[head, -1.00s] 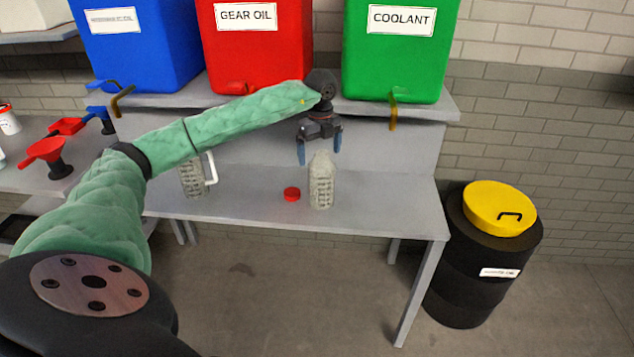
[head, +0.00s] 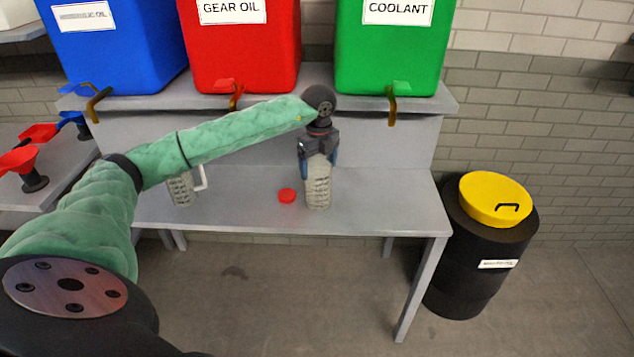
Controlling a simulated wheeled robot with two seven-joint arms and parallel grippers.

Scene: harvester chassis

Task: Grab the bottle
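A pale grey, ribbed bottle (head: 317,186) stands upright on the grey bench (head: 390,206). My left gripper (head: 318,164) is above it, pointing down, with its blue fingers on either side of the bottle's upper part. The fingers look spread around the bottle; whether they touch it cannot be made out. The bottle's top is hidden by the gripper. A red cap (head: 287,195) lies on the bench just left of the bottle. My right gripper is not in view.
A grey jug with a white handle (head: 181,188) stands on the bench, partly behind my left arm. Blue (head: 118,45), red (head: 240,50) and green (head: 388,50) tanks with spouts sit on the shelf above. A black barrel with a yellow lid (head: 494,200) stands right.

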